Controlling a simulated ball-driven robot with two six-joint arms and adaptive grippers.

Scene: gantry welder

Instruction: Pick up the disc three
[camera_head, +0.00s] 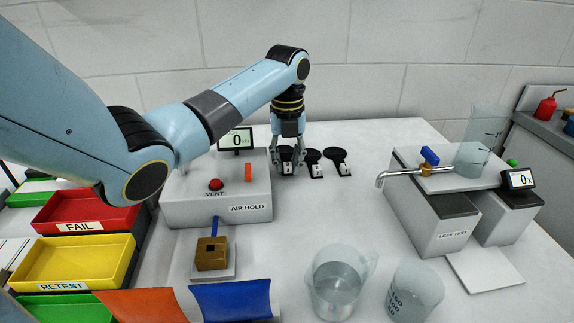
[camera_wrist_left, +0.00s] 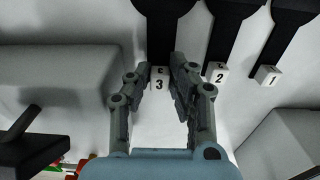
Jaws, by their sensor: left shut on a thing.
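Disc three is a black disc with a handle and a white tag (camera_wrist_left: 159,83) marked "C 3" in the left wrist view. In the head view it lies at the left end of a row of three black discs on the white table, partly hidden by my left gripper (camera_head: 287,163). That gripper points down over it. In the left wrist view the fingers (camera_wrist_left: 162,78) stand either side of the handle near the tag and are shut on it. The disc appears to be still at table level. My right gripper is not in view.
Disc two (camera_head: 313,156) and disc one (camera_head: 339,156) lie close to the right. The grey AIR HOLD box (camera_head: 235,190) stands close on the left. The LEAK TEST bench (camera_head: 440,205) is at right. Two clear beakers (camera_head: 340,280) stand in front; the middle table is clear.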

